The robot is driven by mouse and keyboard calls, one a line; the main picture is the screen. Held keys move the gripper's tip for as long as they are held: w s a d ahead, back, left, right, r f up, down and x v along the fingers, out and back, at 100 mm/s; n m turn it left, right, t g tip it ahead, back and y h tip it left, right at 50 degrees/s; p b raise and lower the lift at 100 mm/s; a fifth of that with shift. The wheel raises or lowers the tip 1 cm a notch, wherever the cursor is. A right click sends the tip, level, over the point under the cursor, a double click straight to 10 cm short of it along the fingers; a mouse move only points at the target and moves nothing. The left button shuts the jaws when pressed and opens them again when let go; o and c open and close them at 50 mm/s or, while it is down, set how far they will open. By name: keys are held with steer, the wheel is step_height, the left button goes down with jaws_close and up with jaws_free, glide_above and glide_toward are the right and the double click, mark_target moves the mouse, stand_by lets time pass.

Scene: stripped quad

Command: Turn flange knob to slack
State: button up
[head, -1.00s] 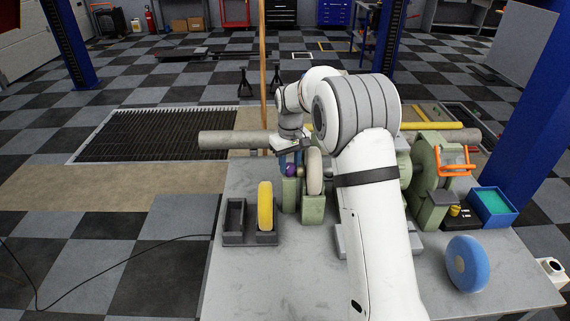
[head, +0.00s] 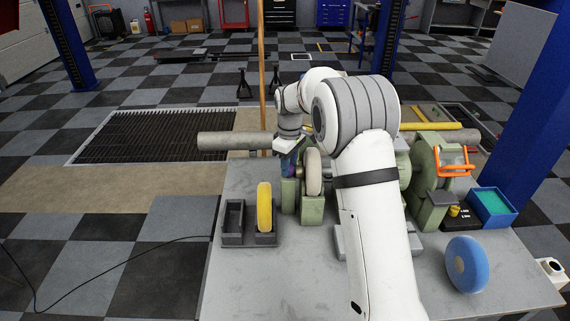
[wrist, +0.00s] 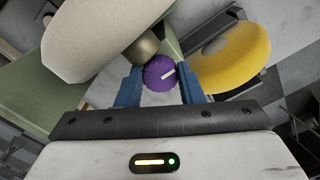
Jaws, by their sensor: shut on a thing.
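A dull metal rounded end (wrist: 143,47) lies just beyond the knob, beside a pale wheel (wrist: 95,38). In the head view my gripper (head: 289,166) is at the green stand (head: 290,196), left of the pale wheel (head: 313,172); its fingers largely hide the knob there.
A yellow wheel (head: 264,208) stands in a dark grey holder (head: 233,224) on the bench (head: 270,285). A blue wheel (head: 467,265), a blue bin (head: 494,206) and a green machine with an orange handle (head: 455,160) are at right. The bench front is clear.

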steer(key=shift+w+a+r, duration=0.1)
steer(key=shift+w+r, duration=0.05)
steer(key=shift+r, duration=0.05)
steer(key=o, duration=1)
steer(key=shift+f, duration=0.1)
steer(key=shift+c, duration=0.2)
steer(key=shift+o, duration=0.2)
step_height(320, 180, up, 7)
steer(key=shift+r+b, duration=0.2)
steer(key=shift+b, duration=0.2)
steer(key=shift+r, duration=0.15)
